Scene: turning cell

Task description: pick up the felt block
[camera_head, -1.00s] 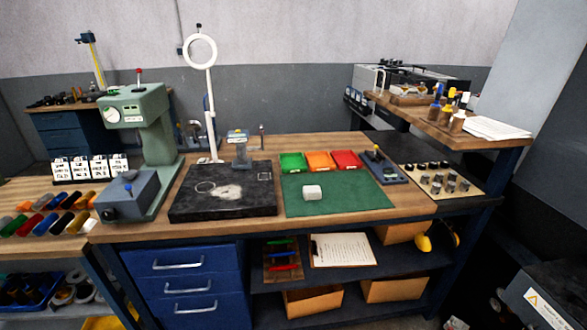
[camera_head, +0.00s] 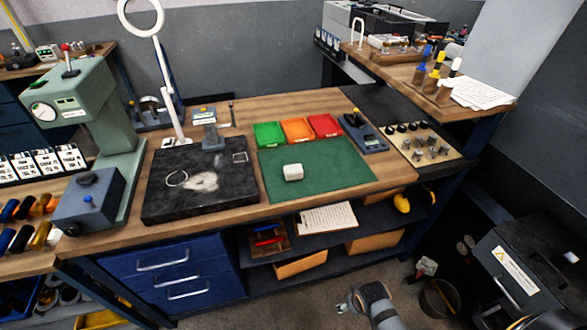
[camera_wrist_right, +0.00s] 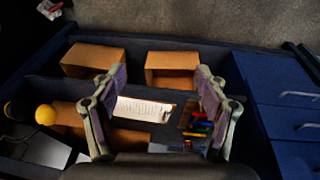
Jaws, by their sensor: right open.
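The felt block (camera_head: 293,172) is a small whitish block with rounded edges. It lies on the green mat (camera_head: 335,178) on the workbench, left of the mat's middle. My right gripper (camera_head: 346,304) shows at the bottom of the head view, in front of the bench and well apart from the block. In the right wrist view its two fingers (camera_wrist_right: 161,78) are spread wide with nothing between them. The block is not visible in the right wrist view. My left gripper is not in view.
Red, orange and green trays (camera_head: 298,130) stand behind the mat. A black plate (camera_head: 190,205) lies left of it, a green press (camera_head: 95,115) further left. The bench's lower shelf holds a clipboard (camera_head: 328,218) and cardboard boxes (camera_wrist_right: 172,62). The mat around the block is clear.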

